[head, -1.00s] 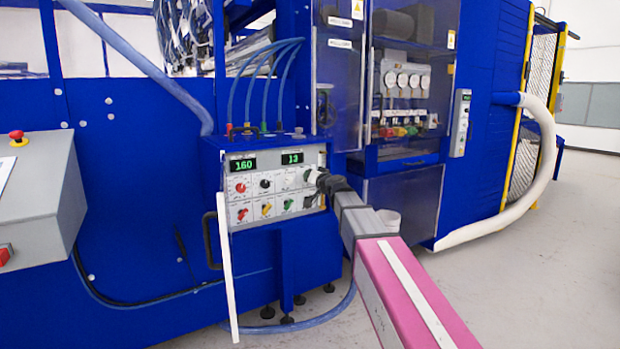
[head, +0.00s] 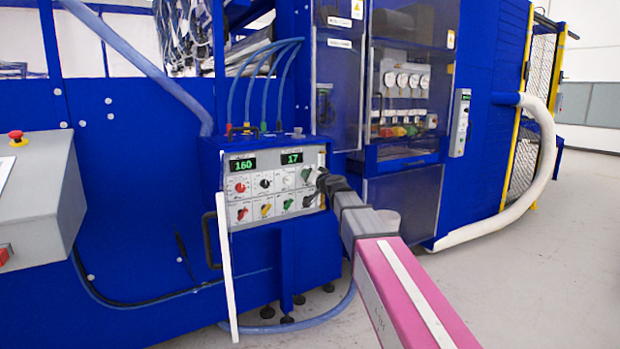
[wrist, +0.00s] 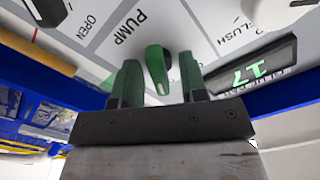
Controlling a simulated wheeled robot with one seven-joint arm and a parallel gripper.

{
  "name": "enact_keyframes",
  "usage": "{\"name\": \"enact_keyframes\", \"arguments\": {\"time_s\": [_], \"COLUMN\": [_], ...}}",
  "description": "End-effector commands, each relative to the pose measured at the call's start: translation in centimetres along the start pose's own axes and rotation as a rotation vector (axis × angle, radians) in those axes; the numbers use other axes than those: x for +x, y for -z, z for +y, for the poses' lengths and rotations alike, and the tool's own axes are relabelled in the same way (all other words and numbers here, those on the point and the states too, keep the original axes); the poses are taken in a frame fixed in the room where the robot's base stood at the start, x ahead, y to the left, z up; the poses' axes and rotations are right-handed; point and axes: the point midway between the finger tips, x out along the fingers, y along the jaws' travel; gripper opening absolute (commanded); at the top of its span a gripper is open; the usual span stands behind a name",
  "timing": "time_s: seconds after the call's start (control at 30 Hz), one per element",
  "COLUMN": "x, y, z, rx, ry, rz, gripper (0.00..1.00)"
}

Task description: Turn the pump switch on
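The green pump switch (wrist: 157,68) is a rotary knob on the white panel (head: 275,188), beside the printed word PUMP. My gripper (wrist: 160,63) is open, with one dark green finger on each side of the knob. A gap shows between the knob and each finger, so it is not clamped. In the head view my gripper (head: 316,178) is at the panel's right side, and the green pump knob (head: 305,174) shows partly beside it. The exact depth of the fingertips against the panel is hard to tell.
The panel has several other knobs and two green displays, reading 160 (head: 243,164) and 17 (head: 292,158). In the wrist view a white knob (wrist: 275,12) and a black knob (wrist: 46,10) are near my fingers. Blue hoses (head: 265,75) rise from the control box.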

Motion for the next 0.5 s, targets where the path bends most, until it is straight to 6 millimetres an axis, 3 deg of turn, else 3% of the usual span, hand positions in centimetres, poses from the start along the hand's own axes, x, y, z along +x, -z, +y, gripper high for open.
{"name": "enact_keyframes", "arguments": {"time_s": [0.27,0.5], "x": [-1.9,-6.2], "y": [-0.1,-0.1], "z": [-0.1,-0.1], "rx": [-0.001,0.000], "ry": [0.000,-0.001], "rz": [0.001,0.001], "gripper": [0.39,0.39]}}
